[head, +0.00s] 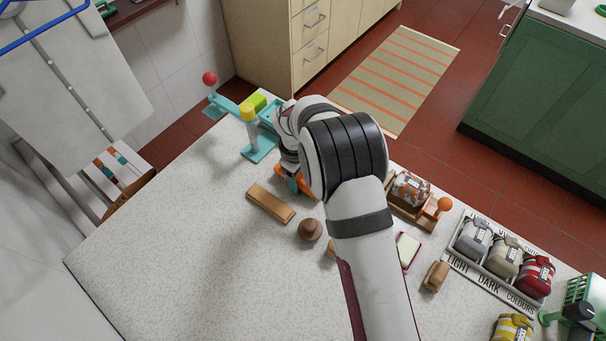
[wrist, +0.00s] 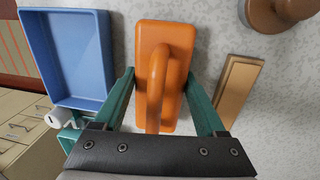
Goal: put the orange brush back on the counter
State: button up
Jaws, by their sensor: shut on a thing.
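The orange brush (wrist: 177,50) is a flat block with a raised loop handle. In the wrist view it lies between the teal fingers of my gripper (wrist: 160,80), which is shut on it. In the head view only bits of the orange brush (head: 309,193) show, because my arm covers most of it. My gripper (head: 293,182) is near the far edge of the speckled counter (head: 190,250), above its surface. I cannot tell whether the brush touches the counter.
A wooden block (head: 270,204) and a brown knob-shaped piece (head: 310,229) lie close by on the counter. A blue tray (wrist: 66,92) is at the upper left in the wrist view. A labelled rack (head: 490,282) stands at right. The counter's left part is clear.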

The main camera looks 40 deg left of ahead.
aim_at(298, 179)
jog(key=o, duration=1.2)
jog(key=shift+f, duration=0.3)
notch_tip(298, 179, up, 12)
jog(key=s+r, duration=0.1)
jog(key=d+r+m+g, duration=0.1)
jog(key=d+r+m, duration=0.4)
jog(key=d, duration=0.5)
jog(key=d+r+m, duration=0.4)
jog(key=d+m, duration=0.1)
jog(key=d, duration=0.5)
jog(key=s+d+m, duration=0.4)
jog(key=s, duration=0.2)
jog(key=s+d+m+y, duration=0.1)
jog(key=s+d+m, duration=0.4)
jog(key=s, duration=0.1)
jog(key=s+d+m+y, duration=0.1)
jog(key=s+d+m, duration=0.3)
jog(key=s, duration=0.2)
jog(key=shift+d+m+g, duration=0.3)
jog(key=shift+d, duration=0.1)
